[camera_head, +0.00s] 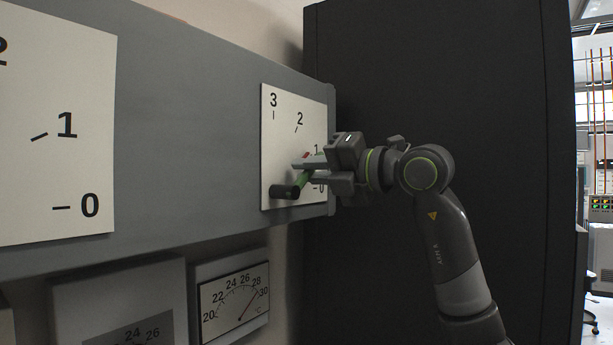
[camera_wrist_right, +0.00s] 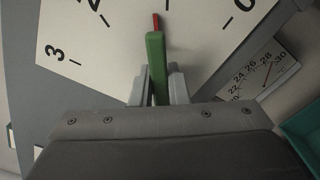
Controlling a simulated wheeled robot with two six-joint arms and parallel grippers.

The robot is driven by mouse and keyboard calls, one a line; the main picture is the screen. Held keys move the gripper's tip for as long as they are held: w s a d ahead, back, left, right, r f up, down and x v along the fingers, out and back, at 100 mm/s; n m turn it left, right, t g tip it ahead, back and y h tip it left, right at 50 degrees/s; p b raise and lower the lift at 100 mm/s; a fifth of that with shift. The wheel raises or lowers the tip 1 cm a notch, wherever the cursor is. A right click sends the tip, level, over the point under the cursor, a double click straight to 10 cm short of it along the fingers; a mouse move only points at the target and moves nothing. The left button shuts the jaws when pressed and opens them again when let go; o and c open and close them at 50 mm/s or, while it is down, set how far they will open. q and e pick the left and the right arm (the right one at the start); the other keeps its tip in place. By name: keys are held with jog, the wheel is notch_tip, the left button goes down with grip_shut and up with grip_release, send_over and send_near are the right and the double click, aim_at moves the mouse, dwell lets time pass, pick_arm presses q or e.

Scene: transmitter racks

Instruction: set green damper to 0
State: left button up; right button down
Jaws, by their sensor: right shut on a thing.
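The green damper lever (camera_head: 302,181) stands out from a white dial plate (camera_head: 285,130) marked 3, 2, 1 and 0, with a dark round end (camera_head: 285,192) at the lower left. A red pointer tip (camera_head: 306,155) shows next to the 1. My right gripper (camera_head: 308,171) is shut on the green lever, with one finger above and one below it. In the right wrist view the lever (camera_wrist_right: 156,60) sits between the two fingers (camera_wrist_right: 155,88), and its red tip (camera_wrist_right: 155,21) points between the 2 and the 0. My left gripper is not in view.
Another white dial plate (camera_head: 45,140) with 2, 1 and 0 is on the grey panel (camera_head: 190,120) at left. A thermometer gauge (camera_head: 235,300) hangs below the panel. A tall dark cabinet (camera_head: 440,80) stands behind my right arm.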

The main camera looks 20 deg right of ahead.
jog(key=shift+w+d+f+m+b, duration=0.15)
jog(key=shift+f+m+b, duration=0.55)
jog(key=shift+m, duration=0.5)
jog(key=shift+w+d+f+m+b, duration=0.15)
jog(key=shift+f+m+b, duration=0.35)
jog(key=shift+m+b, duration=0.55)
jog(key=shift+w+d+f+m+b, duration=0.15)
jog(key=shift+f+m+b, duration=0.45)
jog(key=shift+m, duration=0.75)
jog(key=c, duration=1.4)
grip_release()
jog(key=shift+s, duration=0.1)
jog(key=b+v, duration=0.5)
jog(key=v, duration=1.2)
jog(key=shift+d+b, duration=0.2)
jog(key=shift+b, duration=0.2)
jog(key=shift+s+f, duration=0.1)
